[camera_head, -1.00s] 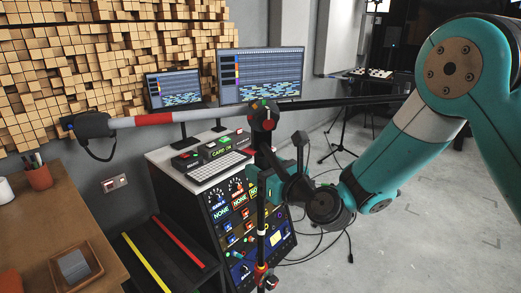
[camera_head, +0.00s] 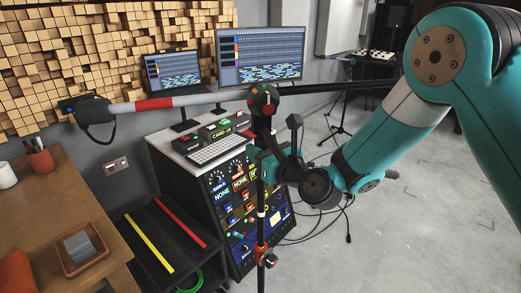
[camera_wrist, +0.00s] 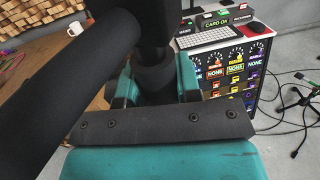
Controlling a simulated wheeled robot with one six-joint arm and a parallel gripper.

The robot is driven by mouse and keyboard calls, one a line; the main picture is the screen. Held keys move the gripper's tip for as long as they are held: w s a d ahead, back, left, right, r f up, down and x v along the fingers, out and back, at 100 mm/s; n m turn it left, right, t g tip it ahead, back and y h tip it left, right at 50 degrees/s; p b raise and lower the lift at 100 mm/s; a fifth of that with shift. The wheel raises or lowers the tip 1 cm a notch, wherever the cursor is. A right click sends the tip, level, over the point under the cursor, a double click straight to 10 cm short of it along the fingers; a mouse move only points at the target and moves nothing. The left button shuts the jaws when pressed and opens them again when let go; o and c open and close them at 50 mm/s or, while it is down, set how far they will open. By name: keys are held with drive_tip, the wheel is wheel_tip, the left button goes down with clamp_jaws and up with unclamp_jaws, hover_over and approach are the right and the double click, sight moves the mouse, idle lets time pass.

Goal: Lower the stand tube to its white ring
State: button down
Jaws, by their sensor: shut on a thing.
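The stand tube (camera_head: 261,193) is a thin black upright. The white ring (camera_head: 262,214) shows on it below my gripper, and a red collar (camera_head: 261,247) with a side knob (camera_head: 268,260) sits lower. My gripper (camera_head: 268,168) is shut on the tube under the red-marked boom clamp (camera_head: 263,100). In the wrist view, the teal fingers of my gripper (camera_wrist: 155,88) stand either side of a thick black part of the tube (camera_wrist: 155,77). The wrist view does not show the ring. The tube's foot is out of frame.
A long boom (camera_head: 155,103) crosses the clamp, with a dark padded end at left. Close behind the tube stands a rack desk (camera_head: 228,220) with keyboard and two monitors (camera_head: 260,55). A wooden table (camera_head: 35,220) is at left. Open floor (camera_head: 420,220) lies at right, with cables.

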sight(263, 200)
wheel_tip(263, 200, down, 15)
drive_tip(key=b, duration=0.9)
drive_tip(key=shift+b, duration=0.4)
drive_tip(key=shift+r, duration=0.1)
drive_tip(key=c, duration=0.8)
unclamp_jaws()
drive_tip(key=shift+r, duration=0.1)
